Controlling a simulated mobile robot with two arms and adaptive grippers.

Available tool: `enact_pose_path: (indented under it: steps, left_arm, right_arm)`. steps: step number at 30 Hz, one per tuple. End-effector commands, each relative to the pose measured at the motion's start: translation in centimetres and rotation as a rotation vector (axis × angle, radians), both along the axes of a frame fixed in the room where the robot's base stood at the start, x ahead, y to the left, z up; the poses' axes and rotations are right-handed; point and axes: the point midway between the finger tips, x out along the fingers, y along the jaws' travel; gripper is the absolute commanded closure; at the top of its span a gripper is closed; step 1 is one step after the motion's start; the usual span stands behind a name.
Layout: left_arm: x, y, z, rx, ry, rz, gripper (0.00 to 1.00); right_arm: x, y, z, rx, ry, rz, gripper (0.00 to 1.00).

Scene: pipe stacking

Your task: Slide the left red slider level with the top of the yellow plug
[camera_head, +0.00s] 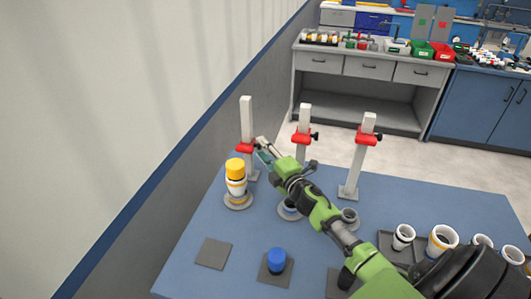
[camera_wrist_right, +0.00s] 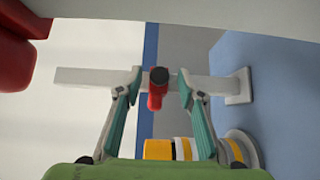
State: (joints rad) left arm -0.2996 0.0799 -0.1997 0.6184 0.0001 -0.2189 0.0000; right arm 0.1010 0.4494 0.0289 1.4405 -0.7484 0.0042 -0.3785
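The left red slider (camera_head: 244,148) is on the left upright post (camera_head: 247,115). The yellow plug (camera_head: 236,166) tops a white pipe stack in front of that post. In the wrist view the slider (camera_wrist_right: 156,98), with its black knob (camera_wrist_right: 159,75), lies between the spread fingers of my right gripper (camera_wrist_right: 161,88); gaps show on both sides. The post runs sideways there, and the yellow plug (camera_wrist_right: 157,149) is below the slider in the picture, its top end near the slider's position along the post. My right gripper also shows in the head view (camera_head: 262,152). My left gripper is not seen.
Two more posts with red sliders, the middle (camera_head: 302,137) and right (camera_head: 366,134), stand to the right. A blue plug (camera_head: 277,260) sits on a dark pad at the front. White pipes (camera_head: 403,236) stand at right. A wall (camera_head: 120,110) is at left.

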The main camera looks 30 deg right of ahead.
Motion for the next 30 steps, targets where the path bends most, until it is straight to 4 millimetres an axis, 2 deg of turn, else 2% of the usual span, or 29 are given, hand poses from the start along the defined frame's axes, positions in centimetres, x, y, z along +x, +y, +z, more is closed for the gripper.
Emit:
enact_pose_path:
  steps: [5, 15, 21, 30]
  left_arm:
    - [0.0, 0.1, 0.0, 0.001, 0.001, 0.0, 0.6]
    - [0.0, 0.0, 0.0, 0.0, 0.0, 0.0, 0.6]
    - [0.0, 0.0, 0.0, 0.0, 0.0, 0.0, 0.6]
    - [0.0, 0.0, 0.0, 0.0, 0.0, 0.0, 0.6]
  right_arm:
    - [-1.3, 0.1, -0.1, 0.0, 0.001, 0.0, 0.65]
    - [-7.9, 0.6, -0.1, 0.0, 0.003, 0.0, 0.65]
    - [-10.9, 0.9, -0.2, 0.002, 0.003, -0.001, 0.65]
    - [-12.0, 0.9, 0.0, 0.0, 0.001, 0.0, 0.65]
